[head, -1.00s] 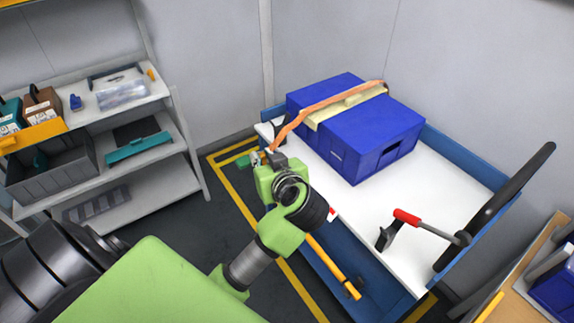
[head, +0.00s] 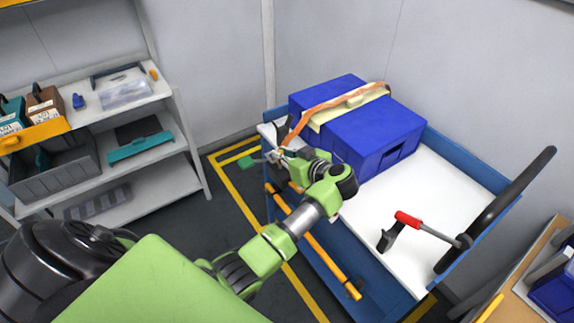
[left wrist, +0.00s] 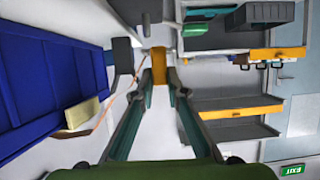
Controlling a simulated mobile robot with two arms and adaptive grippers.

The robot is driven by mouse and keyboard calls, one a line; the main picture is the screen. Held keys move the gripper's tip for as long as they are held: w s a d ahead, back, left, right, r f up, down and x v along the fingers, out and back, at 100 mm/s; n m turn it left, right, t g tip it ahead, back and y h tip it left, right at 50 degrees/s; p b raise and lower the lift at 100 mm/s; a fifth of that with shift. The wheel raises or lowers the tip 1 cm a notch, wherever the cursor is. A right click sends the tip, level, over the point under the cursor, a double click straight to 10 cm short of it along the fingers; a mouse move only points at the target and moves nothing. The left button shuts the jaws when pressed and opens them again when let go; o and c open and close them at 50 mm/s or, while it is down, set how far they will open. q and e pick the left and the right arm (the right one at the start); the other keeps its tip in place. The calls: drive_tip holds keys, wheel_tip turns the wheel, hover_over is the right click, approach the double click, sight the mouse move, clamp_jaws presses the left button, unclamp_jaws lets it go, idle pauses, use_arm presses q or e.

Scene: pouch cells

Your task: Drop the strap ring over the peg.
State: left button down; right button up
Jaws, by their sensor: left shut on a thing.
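An orange strap (head: 320,106) runs over the blue box (head: 375,128) and a beige pad (head: 350,108), down toward the cart's left end. My left gripper (head: 277,156) is at the strap's lower end, just off that end of the cart. In the left wrist view its fingertips (left wrist: 160,75) are shut on an orange-yellow piece (left wrist: 159,62), apparently the strap ring. A dark upright piece (head: 281,130), perhaps the peg, stands at the cart's left end close to the gripper. A grey block (left wrist: 123,55) shows beside the fingertips; the ring's opening cannot be made out. My right gripper is out of view.
A shelf rack (head: 160,180) with bins stands to the left.

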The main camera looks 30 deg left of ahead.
use_arm(q)
drive_tip(key=shift+w+d+f, duration=0.4)
drive_tip(key=shift+w+f, duration=0.2)
drive_tip(key=shift+f, duration=0.25)
wheel_tip(320, 180, down, 3)
drive_tip(key=shift+r, duration=0.1)
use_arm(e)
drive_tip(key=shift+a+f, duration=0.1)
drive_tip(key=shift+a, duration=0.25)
use_arm(q)
drive_tip(key=shift+f, duration=0.2)
drive_tip(key=c, duration=2)
unclamp_jaws()
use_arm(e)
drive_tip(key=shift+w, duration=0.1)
